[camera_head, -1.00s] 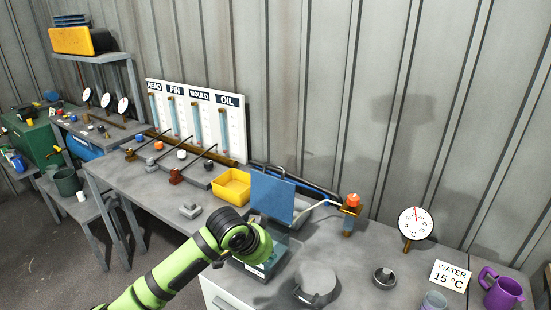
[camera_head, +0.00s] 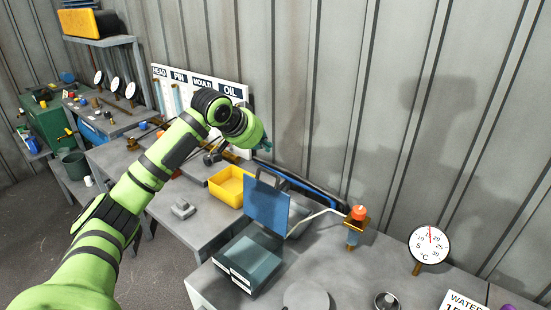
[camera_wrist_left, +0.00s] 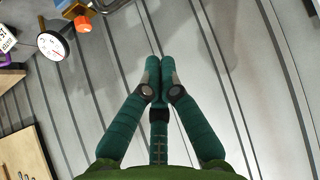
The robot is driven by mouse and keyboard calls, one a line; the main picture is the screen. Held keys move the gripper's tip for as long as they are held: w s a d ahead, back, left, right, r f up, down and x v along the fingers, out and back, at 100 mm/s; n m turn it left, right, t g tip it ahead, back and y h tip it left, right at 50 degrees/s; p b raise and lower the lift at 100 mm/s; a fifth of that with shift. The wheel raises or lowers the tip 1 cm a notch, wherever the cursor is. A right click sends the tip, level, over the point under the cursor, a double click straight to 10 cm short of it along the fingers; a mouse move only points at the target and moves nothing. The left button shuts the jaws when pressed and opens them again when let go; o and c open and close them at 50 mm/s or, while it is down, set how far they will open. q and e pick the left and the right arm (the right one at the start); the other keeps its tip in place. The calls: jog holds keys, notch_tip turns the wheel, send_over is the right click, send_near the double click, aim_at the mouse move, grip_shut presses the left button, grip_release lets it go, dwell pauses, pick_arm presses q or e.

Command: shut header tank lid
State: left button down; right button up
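The header tank (camera_head: 246,266) is a dark, glassy box on the grey bench in the head view. Its blue lid (camera_head: 266,205) stands open, roughly upright at the back of the tank. My left gripper (camera_head: 264,145) is raised above and behind the lid in the picture, apart from it, near the wall. In the left wrist view its teal fingers (camera_wrist_left: 160,72) are closed together with nothing visible between them. The tank and lid do not show clearly in that view. My right gripper is not in view.
A yellow bin (camera_head: 230,187) stands left of the lid. An orange-topped valve (camera_head: 358,214) with a pale pipe and a dial gauge (camera_head: 430,245) stand to the right. A round grey disc (camera_head: 306,297) lies in front.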

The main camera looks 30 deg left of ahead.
pick_arm(q)
jog(key=a+p+x, duration=0.1)
jog(key=p+x, duration=0.2)
jog(key=x, duration=0.6)
jog(key=s+p, duration=0.2)
jog(key=s, duration=0.1)
jog(key=s+p, duration=0.1)
jog(key=shift+s+d+f, duration=0.2)
jog(key=shift+d+f, duration=0.1)
